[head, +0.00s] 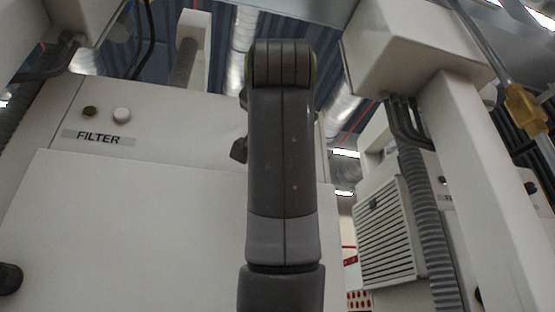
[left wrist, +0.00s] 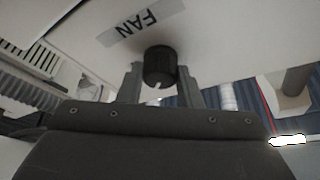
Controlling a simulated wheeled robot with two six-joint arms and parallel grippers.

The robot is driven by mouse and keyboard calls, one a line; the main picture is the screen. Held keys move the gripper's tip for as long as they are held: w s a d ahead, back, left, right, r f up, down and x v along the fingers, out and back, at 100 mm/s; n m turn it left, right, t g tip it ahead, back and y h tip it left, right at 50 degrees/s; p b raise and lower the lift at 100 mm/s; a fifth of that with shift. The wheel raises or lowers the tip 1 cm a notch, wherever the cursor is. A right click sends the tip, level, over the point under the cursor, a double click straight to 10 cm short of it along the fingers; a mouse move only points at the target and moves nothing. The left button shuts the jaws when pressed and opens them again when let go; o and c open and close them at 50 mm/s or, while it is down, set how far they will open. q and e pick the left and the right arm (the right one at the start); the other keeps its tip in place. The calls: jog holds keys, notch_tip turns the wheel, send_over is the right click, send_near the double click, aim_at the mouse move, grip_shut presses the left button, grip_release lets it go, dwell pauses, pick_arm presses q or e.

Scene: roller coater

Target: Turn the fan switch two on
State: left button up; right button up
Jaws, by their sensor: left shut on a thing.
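A black round fan switch knob (left wrist: 159,58) sits on a white panel in the left wrist view, beside a grey label reading FAN (left wrist: 142,20). A pale notch shows on the knob's lower edge. My left gripper (left wrist: 159,70) is shut on the knob, with one grey finger on each side of it. No number is visible on the label. In the head view the knob and the left gripper's fingers do not show; my grey arm stands upright in the middle and covers part of the panel. My right gripper is in neither view.
In the head view a white cabinet with a FILTER label (head: 99,138) and a pale button (head: 122,115) is at the left. A white post (head: 478,180), a ribbed hose (head: 421,225) and a vented box (head: 389,232) stand at the right.

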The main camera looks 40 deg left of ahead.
pick_arm(q)
jog(key=m+h, duration=0.1)
jog(key=m, duration=0.2)
jog(key=m+h, duration=0.1)
jog(key=m, duration=0.2)
jog(key=m+h, duration=0.1)
jog(key=m, duration=0.3)
jog(key=shift+s+a+r+g+h, duration=0.1)
jog(key=shift+r+g+h, duration=0.1)
jog(key=shift+g+h, duration=0.2)
jog(key=o, duration=1)
